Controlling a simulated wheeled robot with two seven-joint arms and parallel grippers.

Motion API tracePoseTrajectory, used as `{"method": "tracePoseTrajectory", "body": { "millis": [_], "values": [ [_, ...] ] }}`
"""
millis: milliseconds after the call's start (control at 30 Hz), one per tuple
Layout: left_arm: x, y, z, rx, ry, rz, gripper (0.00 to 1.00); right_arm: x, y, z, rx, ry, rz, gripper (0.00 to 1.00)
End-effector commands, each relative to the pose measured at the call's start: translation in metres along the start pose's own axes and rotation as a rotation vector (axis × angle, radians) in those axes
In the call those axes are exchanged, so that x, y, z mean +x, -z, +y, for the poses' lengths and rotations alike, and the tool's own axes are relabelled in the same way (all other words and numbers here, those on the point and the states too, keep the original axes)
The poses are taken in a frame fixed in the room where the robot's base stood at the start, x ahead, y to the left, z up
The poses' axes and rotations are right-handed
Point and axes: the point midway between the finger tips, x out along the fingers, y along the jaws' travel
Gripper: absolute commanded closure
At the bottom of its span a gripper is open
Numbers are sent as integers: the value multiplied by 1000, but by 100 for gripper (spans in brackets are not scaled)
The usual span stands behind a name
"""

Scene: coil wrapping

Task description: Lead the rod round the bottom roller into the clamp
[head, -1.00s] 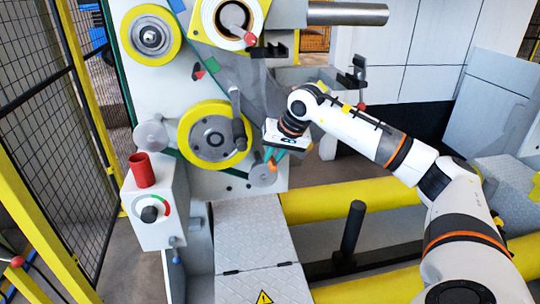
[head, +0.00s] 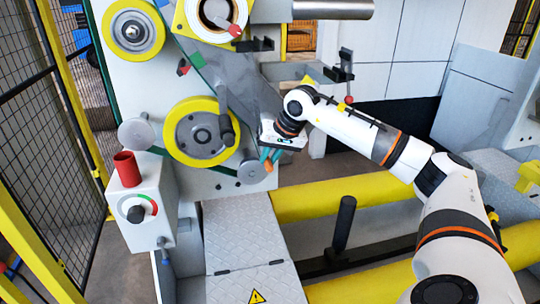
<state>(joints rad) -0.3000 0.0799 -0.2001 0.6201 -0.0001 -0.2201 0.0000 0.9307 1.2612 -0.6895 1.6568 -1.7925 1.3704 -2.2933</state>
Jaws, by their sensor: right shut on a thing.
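My right gripper (head: 271,154) has teal fingers and points down beside the machine's lower right edge. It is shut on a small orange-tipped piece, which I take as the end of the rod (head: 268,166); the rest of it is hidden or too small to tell. A small grey roller (head: 251,172), perhaps the bottom roller, sits just left of and below the fingers. A large yellow-rimmed roller (head: 202,132) is further left. I cannot tell which part is the clamp. My left gripper is not in view.
A grey panel (head: 240,85) slants down near the wrist. A control box (head: 149,205) with a red cup-like part (head: 127,169) stands at left. A mesh fence (head: 55,130) bounds the left.

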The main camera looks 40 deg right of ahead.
Motion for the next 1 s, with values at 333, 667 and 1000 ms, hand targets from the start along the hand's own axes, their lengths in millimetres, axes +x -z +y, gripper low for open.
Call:
{"method": "tracePoseTrajectory", "body": {
  "millis": [333, 667, 1000],
  "values": [
    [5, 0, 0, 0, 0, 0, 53, -2, -1, -12, 2, 1, -1, 100],
    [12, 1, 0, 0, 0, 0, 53, -9, -4, -34, 1, 1, -2, 100],
    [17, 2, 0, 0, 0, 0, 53, -15, -6, -51, 1, -1, -2, 100]
  ]
}}
